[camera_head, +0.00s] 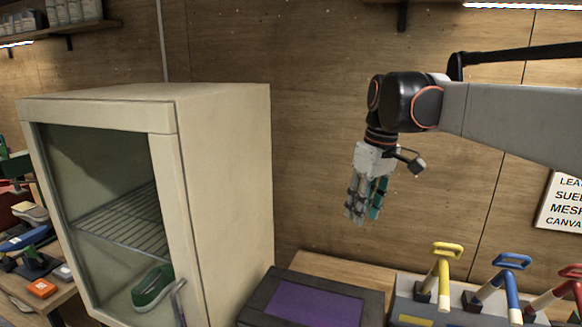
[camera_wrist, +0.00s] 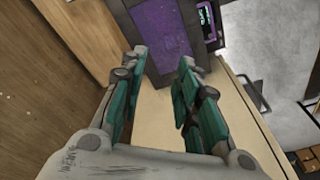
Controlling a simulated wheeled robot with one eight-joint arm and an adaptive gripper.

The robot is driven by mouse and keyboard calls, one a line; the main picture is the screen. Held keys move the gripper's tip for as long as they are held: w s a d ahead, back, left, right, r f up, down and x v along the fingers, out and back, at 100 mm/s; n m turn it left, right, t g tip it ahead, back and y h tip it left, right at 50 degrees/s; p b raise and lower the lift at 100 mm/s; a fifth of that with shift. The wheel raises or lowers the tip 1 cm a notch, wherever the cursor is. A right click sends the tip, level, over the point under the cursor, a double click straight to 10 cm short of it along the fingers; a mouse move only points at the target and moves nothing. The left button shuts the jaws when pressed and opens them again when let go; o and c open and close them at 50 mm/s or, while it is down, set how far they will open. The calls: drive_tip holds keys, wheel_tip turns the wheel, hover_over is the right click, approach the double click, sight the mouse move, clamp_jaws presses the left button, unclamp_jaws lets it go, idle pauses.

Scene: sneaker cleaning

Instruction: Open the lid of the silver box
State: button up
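My gripper (camera_head: 361,217) hangs in the air in front of the wooden wall, fingers pointing down, above and to the right of a dark grey box (camera_head: 258,305) with a purple top panel. In the wrist view my gripper (camera_wrist: 161,62) is open, with nothing between its fingers. The dark box (camera_wrist: 155,76) shows beyond the fingertips, with its purple panel and a small lit display. Its top looks closed. A light grey box (camera_head: 415,312) stands to its right, cut off by the lower edge. I cannot tell which of the two is the silver box.
A large cream cabinet (camera_head: 228,180) stands to the left, with a wire shelf and a green shoe (camera_head: 152,288) inside. Yellow (camera_head: 445,270), blue (camera_head: 512,285) and red (camera_head: 572,285) handles rise at the right. The air around my gripper is clear.

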drive_tip(key=s+d+f+m+t+b, duration=0.2)
drive_tip(key=s+f+b, duration=0.3)
drive_tip(key=s+f, duration=0.6)
drive_tip(key=s+d+f+m+t+h+b, duration=0.1)
drive_tip(key=s+f+m+t+b, duration=0.3)
drive_tip(key=s+f, duration=0.8)
drive_tip(key=shift+s+d+f+m+b, duration=0.15)
drive_tip(key=shift+d+f+m+b, duration=0.2)
drive_tip(key=shift+d+f, duration=0.2)
drive_tip(key=shift+s+f, duration=0.15)
drive_tip(key=shift+f, duration=0.1)
drive_tip(key=c, duration=0.3)
drive_tip(key=shift+s, duration=0.1)
clamp_jaws()
drive_tip(key=shift+d, duration=0.1)
